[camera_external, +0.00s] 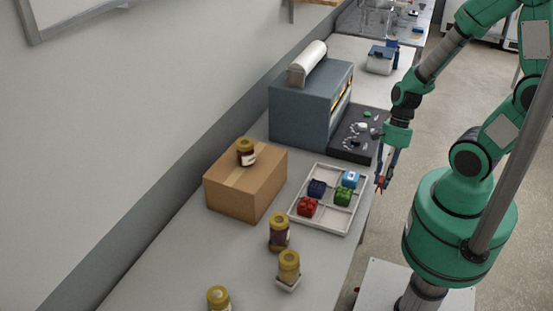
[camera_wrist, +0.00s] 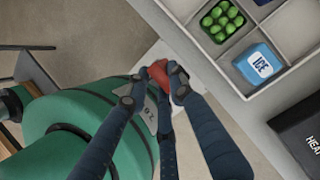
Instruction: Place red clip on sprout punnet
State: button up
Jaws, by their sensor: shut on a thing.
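My gripper (camera_external: 381,182) is shut on the red clip, just right of the tray at the table's front edge. In the wrist view, the fingertips of my gripper (camera_wrist: 154,91) close around the red clip (camera_wrist: 158,71), partly hiding it. In the external view only a small red bit of the clip (camera_external: 378,190) shows. The sprout punnet (camera_wrist: 222,20), filled with round green sprouts, sits in a tray compartment, apart from the clip. The green punnet also shows in the external view (camera_external: 343,197).
The white divided tray (camera_external: 329,226) also holds a blue ice pack (camera_wrist: 262,66), a red punnet (camera_external: 307,207) and a dark blue punnet (camera_external: 317,188). A cardboard box (camera_external: 243,190), jars (camera_external: 279,230) and a grey oven (camera_external: 305,105) stand nearby. A black pad (camera_wrist: 303,137) lies beside the tray.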

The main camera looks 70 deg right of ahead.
jog(key=w, duration=0.8)
jog(key=w+f+b, duration=0.1)
jog(key=w, duration=0.3)
jog(key=shift+a+f, duration=0.1)
jog(key=shift+a, duration=0.05)
jog(key=shift+s+f+b, duration=0.1)
jog(key=shift+f+b, duration=0.45)
jog(key=shift+f, duration=1.2)
jog(key=shift+f, duration=0.1)
jog(key=o, duration=0.9)
jog(key=shift+c, duration=0.2)
